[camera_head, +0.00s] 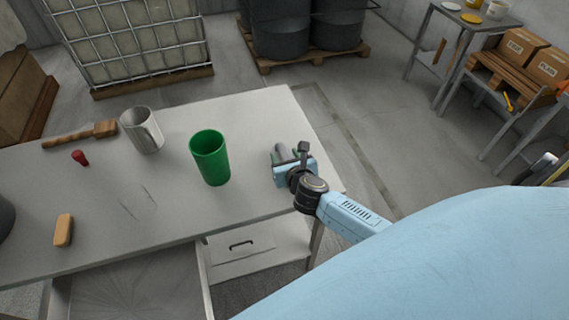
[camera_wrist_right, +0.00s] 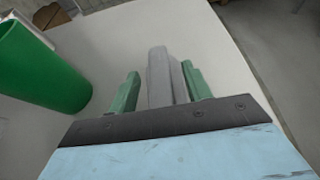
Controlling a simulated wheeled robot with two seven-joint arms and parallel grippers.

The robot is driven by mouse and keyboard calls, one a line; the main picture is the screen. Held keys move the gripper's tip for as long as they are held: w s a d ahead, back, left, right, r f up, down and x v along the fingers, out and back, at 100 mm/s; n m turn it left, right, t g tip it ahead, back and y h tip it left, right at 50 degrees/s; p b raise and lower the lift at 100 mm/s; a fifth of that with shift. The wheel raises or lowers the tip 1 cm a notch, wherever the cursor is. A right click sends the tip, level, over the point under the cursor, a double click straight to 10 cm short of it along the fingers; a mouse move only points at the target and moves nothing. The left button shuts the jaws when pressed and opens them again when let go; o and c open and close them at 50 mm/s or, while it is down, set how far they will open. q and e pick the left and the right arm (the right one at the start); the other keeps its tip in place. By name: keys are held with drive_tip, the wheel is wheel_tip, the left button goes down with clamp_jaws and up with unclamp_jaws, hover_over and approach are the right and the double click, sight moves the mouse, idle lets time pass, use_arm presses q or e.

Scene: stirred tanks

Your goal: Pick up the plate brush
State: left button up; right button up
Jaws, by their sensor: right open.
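A wooden-handled brush with a brown head (camera_head: 80,134), which looks like the plate brush, lies at the back left of the table (camera_head: 265,120). My right gripper (camera_head: 284,154) is low over the table's right end, far from that brush. In the right wrist view its green fingers (camera_wrist_right: 158,90) are apart. A grey upright-looking piece (camera_wrist_right: 160,75) shows between them; I cannot tell whether it touches them or what it is. My left gripper is not in view.
A green cup (camera_head: 210,158) stands left of my right gripper, close beside it in the wrist view. A metal mug (camera_head: 143,130), a red knob-like thing (camera_head: 80,157) and a tan block (camera_head: 64,230) are further left. An open drawer (camera_head: 135,285) juts out in front.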

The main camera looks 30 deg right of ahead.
drive_tip(key=shift+w+f, duration=0.1)
drive_tip(key=shift+w, duration=0.1)
drive_tip(key=shift+c, duration=0.4)
clamp_jaws()
